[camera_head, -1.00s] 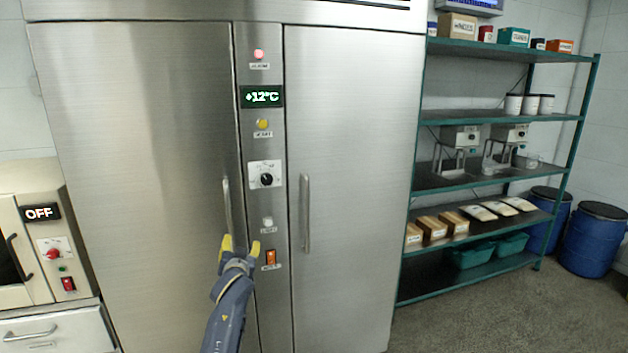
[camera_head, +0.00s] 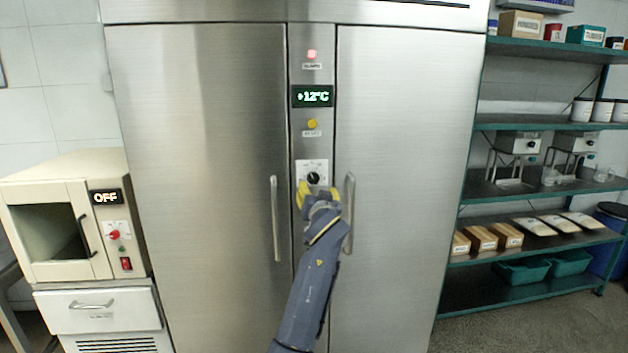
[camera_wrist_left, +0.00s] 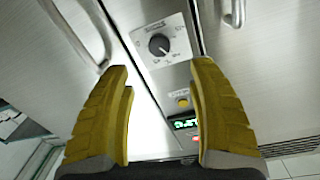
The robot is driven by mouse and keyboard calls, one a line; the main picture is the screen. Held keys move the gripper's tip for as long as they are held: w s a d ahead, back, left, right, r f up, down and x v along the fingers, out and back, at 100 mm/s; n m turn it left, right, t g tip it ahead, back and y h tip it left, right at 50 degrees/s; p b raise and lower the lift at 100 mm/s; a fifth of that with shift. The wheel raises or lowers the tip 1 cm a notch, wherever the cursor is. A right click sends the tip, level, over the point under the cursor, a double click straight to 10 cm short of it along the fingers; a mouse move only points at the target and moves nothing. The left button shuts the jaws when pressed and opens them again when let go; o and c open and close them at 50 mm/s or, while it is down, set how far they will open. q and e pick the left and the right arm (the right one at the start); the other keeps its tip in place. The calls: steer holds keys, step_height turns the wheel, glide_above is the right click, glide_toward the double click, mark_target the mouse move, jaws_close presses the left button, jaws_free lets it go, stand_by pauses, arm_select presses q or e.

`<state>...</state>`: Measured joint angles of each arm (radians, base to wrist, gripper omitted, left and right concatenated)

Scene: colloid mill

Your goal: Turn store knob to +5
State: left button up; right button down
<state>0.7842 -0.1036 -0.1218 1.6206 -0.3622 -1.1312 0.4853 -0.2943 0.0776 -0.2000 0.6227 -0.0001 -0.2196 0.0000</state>
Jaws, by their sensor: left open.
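The store knob (camera_head: 313,178) is a black dial on a white scale plate, on the steel strip between the two cabinet doors. In the left wrist view the knob (camera_wrist_left: 158,44) shows ahead of the fingertips, with its pointer angled. The display (camera_head: 312,96) above it reads +12°C. My left gripper (camera_head: 318,187) has yellow fingers, open and empty, just below and in front of the knob. In the left wrist view the gripper's fingers (camera_wrist_left: 158,72) stand wide apart, with nothing between them. My right gripper is not in view.
Vertical door handles stand on both sides of the strip, the left one (camera_head: 276,218) and the right one (camera_head: 349,212). A red lamp (camera_head: 312,54) and a yellow button (camera_head: 312,124) are above the knob. An oven reading OFF (camera_head: 62,215) stands left; shelves (camera_head: 540,125) stand right.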

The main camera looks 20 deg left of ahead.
mark_target(313, 180)
arm_select(q)
steer(key=x, duration=1.2)
steer(key=shift+w, duration=0.35)
jaws_close()
